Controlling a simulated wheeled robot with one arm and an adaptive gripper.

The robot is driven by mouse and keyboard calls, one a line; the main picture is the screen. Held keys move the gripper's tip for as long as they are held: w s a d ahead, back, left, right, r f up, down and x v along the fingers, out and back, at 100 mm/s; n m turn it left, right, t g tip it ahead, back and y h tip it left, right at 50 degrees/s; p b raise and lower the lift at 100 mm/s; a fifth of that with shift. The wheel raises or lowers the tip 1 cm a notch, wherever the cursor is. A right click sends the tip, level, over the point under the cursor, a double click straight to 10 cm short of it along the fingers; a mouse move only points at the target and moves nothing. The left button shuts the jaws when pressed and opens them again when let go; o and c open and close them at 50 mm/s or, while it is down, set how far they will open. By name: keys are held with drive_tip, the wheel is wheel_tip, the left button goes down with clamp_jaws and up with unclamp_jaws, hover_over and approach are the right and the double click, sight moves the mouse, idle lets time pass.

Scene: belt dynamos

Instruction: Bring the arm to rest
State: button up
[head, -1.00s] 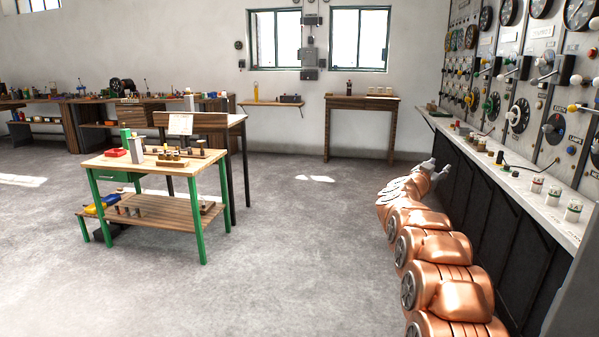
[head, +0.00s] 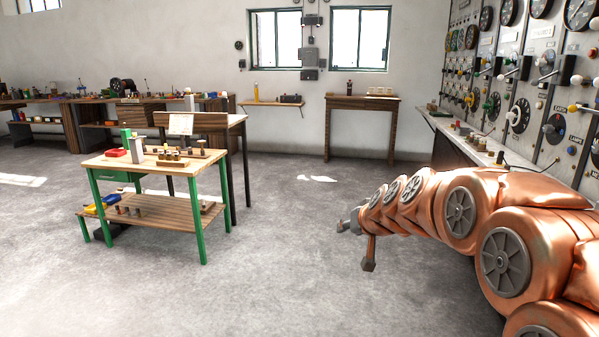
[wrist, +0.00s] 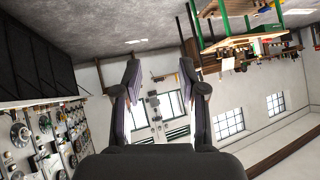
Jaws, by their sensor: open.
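My copper-coloured arm reaches in from the right edge of the head view, over the grey floor. My gripper (head: 350,224) is at its left end, small and partly turned away there. In the wrist view my gripper (wrist: 161,88) shows two dark fingers spread apart with nothing between them. The wrist view is upside down, with the floor at the top and the windows beyond the fingers. The gripper is clear of the control panel and of the benches.
A control panel (head: 541,75) with dials and levers stands at the right, with a ledge (head: 462,143) beneath it. A green-legged workbench (head: 143,164) with small items stands left of centre. A wooden table (head: 361,101) stands by the far wall. The floor (head: 290,260) between is clear.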

drive_tip(key=s+d+f+g+h, duration=0.15)
drive_tip(key=s+f+g, duration=0.25)
drive_tip(key=s, duration=1.2)
drive_tip(key=s+d+f+g, duration=0.2)
drive_tip(key=s+f+g, duration=0.25)
drive_tip(key=s, duration=1.25)
drive_tip(key=s+d+f+g+h, duration=0.15)
drive_tip(key=s+f+g, duration=0.25)
drive_tip(key=s, duration=1.2)
drive_tip(key=s+p+v, duration=0.2)
drive_tip(key=p+v, duration=0.6)
drive_tip(key=v, duration=0.1)
drive_tip(key=s+r+p+v, duration=0.1)
drive_tip(key=s+p+v, duration=0.1)
drive_tip(key=p+v, duration=0.7)
drive_tip(key=shift+w+d+t, duration=0.25)
drive_tip(key=shift+d+t, duration=0.15)
drive_tip(key=shift+t, duration=0.05)
drive_tip(key=shift+d+f, duration=0.1)
